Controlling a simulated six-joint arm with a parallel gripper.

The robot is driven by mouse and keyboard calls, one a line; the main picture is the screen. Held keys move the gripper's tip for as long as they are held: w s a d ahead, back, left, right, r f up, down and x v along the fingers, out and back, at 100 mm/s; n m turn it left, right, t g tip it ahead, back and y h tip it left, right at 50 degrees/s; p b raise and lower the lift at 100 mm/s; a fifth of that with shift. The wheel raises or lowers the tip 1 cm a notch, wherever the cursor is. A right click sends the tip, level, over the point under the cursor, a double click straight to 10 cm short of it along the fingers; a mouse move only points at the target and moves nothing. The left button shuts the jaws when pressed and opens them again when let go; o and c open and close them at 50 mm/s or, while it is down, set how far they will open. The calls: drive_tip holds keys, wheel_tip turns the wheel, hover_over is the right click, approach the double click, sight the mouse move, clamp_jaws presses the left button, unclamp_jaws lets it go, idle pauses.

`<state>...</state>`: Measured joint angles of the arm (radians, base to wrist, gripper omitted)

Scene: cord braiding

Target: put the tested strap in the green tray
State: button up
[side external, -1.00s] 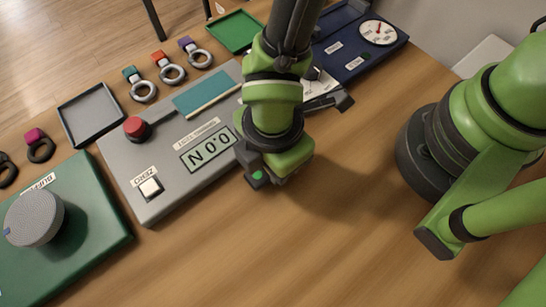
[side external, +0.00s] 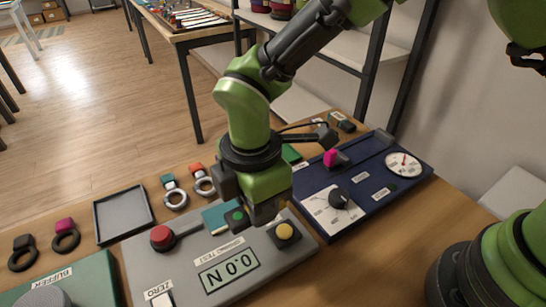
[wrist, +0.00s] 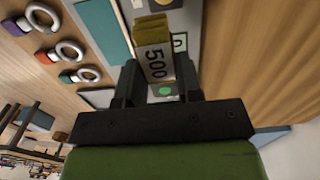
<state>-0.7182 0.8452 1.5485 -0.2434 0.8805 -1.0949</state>
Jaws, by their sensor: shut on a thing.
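My gripper (wrist: 155,85) is shut on a yellow strap-like piece (wrist: 154,28) with a white tag reading 500. In the side external view my gripper (side external: 262,215) is low over the grey tension-test unit (side external: 215,262), and the held piece is hidden. The display (side external: 228,270) reads 0.0 N. A sliver of the green tray (side external: 291,154) shows behind my arm; the rest is hidden. I cannot tell whether the held piece touches the unit.
Ringed pieces with teal (side external: 167,179) and orange (side external: 196,169) tops lie behind the unit, a purple one (wrist: 10,27) beside them. An empty grey tray (side external: 124,214) is at left. A red button (side external: 162,238), a yellow button (side external: 284,231) and a navy panel (side external: 375,200) are nearby.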

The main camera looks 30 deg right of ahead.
drive_tip(key=w+d, duration=1.4)
drive_tip(key=w, duration=0.3)
drive_tip(key=f, duration=0.2)
drive_tip(key=d+f, duration=0.1)
drive_tip(key=f, duration=0.1)
drive_tip(key=shift+f, duration=0.15)
drive_tip(key=shift+a+f, duration=0.1)
drive_tip(key=shift+f, duration=2.35)
drive_tip(key=o, duration=1)
drive_tip(key=shift+f, duration=0.15)
